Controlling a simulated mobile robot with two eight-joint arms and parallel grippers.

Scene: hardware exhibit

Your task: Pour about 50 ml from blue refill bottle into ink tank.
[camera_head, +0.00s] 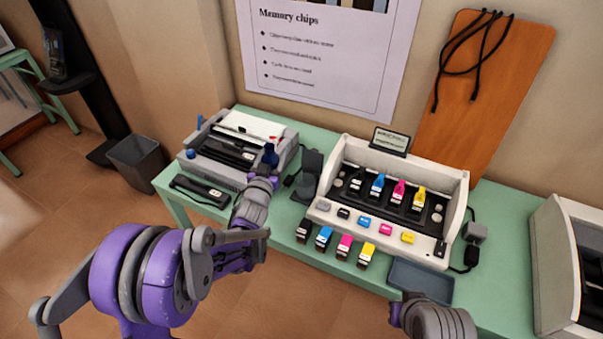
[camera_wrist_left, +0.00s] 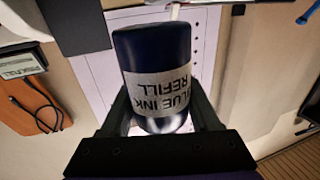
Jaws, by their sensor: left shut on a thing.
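The dark blue refill bottle (camera_wrist_left: 158,52) fills the middle of the left wrist view. Its white label reads "BLUE INK REFILL", upside down in that picture. My left gripper (camera_wrist_left: 160,112) is shut on it, one finger on each side. In the head view the bottle (camera_head: 270,156) is small, at the tip of my left gripper (camera_head: 261,180), in front of the grey printer. The white printer (camera_head: 452,187) holds a row of coloured tanks, including a blue one (camera_head: 377,184). I cannot tell which thing is the ink tank. My right gripper shows only partly at the bottom; its jaws are not clear.
The grey printer (camera_head: 202,172) stands on the left of the green table (camera_head: 290,258), with a black stand (camera_head: 310,172) beside it. Several coloured cartridges lie before the white printer. A shallow blue-grey tray (camera_head: 422,268) sits near the front edge. Another white machine (camera_head: 580,255) is at right.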

